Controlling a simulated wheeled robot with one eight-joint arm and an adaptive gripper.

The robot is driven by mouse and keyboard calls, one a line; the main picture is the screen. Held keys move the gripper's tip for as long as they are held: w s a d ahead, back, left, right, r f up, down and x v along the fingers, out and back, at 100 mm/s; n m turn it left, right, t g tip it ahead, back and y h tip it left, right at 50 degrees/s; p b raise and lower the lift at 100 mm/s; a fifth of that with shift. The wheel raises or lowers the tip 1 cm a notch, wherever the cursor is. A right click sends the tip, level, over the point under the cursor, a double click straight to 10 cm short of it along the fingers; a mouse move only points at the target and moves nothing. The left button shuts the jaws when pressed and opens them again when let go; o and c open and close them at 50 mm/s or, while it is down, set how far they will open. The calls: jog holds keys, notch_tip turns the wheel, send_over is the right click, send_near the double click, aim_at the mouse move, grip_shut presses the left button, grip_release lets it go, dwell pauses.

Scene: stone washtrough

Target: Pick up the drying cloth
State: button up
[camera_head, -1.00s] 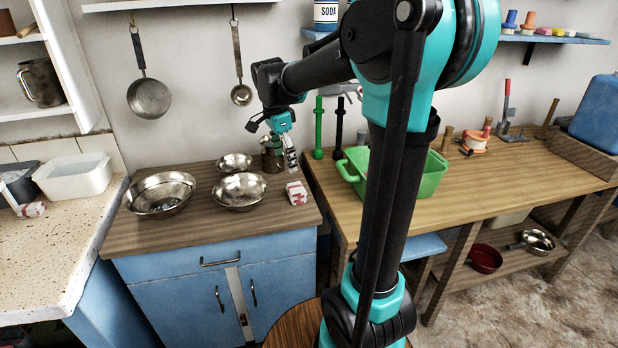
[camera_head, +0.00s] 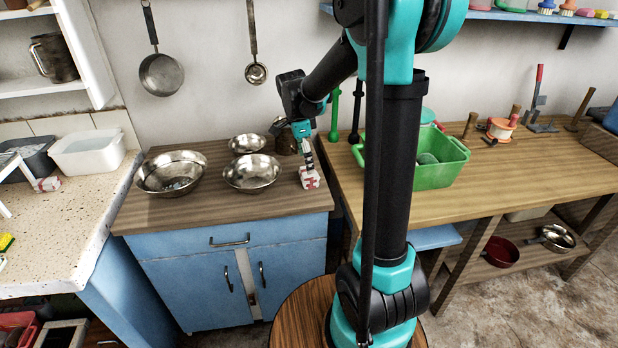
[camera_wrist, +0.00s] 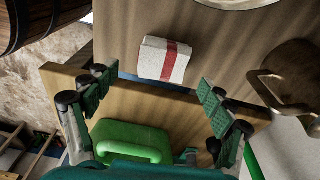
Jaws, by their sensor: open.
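A folded white cloth with a red stripe (camera_head: 310,179) lies on the right edge of the wooden top of the blue cabinet. In the wrist view the cloth (camera_wrist: 164,60) lies beyond the fingertips, within the width of the gap between them. My gripper (camera_head: 306,160) is just above the cloth, and its fingers partly overlap it in the head view. In the wrist view my gripper (camera_wrist: 154,80) is wide open and empty. Contact with the cloth cannot be told.
Metal bowls (camera_head: 251,172) stand left of the cloth, and a metal mug (camera_head: 286,142) stands behind it. A green tub (camera_head: 440,172) is on the wooden bench to the right.

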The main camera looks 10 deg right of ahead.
aim_at(309, 177)
jog(key=shift+w+d+f, duration=0.1)
jog(key=shift+d+f, duration=0.1)
jog(key=shift+f, duration=0.7)
jog(key=shift+w+d+f, duration=0.1)
jog(key=shift+d+f, duration=0.05)
jog(key=shift+f, duration=0.8)
jog(key=shift+w+d+f, duration=0.1)
jog(key=shift+d+f, duration=0.1)
jog(key=shift+f, duration=0.7)
jog(key=c, duration=1.1)
